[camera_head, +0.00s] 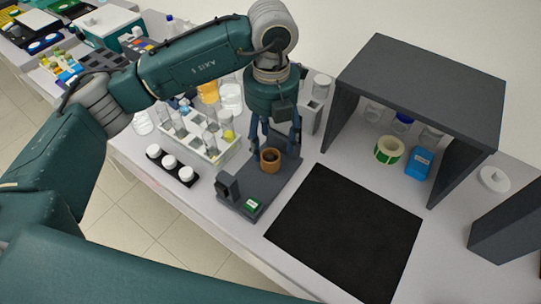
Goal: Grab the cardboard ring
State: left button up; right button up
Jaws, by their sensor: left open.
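The cardboard ring (270,160) is a small brown, short tube standing upright on the dark grey base of a rig (258,188). My left gripper (270,144) points down from above, with its blue-grey fingers open around or just behind the ring. I cannot tell whether the fingers touch it. The rig has an upright dark block at its front left and a small green label near its front edge. My right gripper is not in view.
A black mat (345,232) lies right of the rig. A dark open-front shelf (425,80) stands behind it, sheltering a green-and-white tape roll (389,150) and a blue box (419,163). A tube rack (200,135) and white-capped vials (170,162) stand left of the rig.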

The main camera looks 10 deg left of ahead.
aim_at(270, 156)
pick_arm(q)
jog(key=shift+f, duration=0.35)
jog(key=f+p, duration=0.1)
jog(key=f, duration=0.2)
jog(key=f+p, duration=0.1)
jog(key=shift+w+a+f+p, duration=0.15)
jog(key=shift+w+f+p, duration=0.1)
jog(key=shift+f+p, duration=0.15)
jog(key=shift+f, duration=0.35)
jog(key=c, duration=0.8)
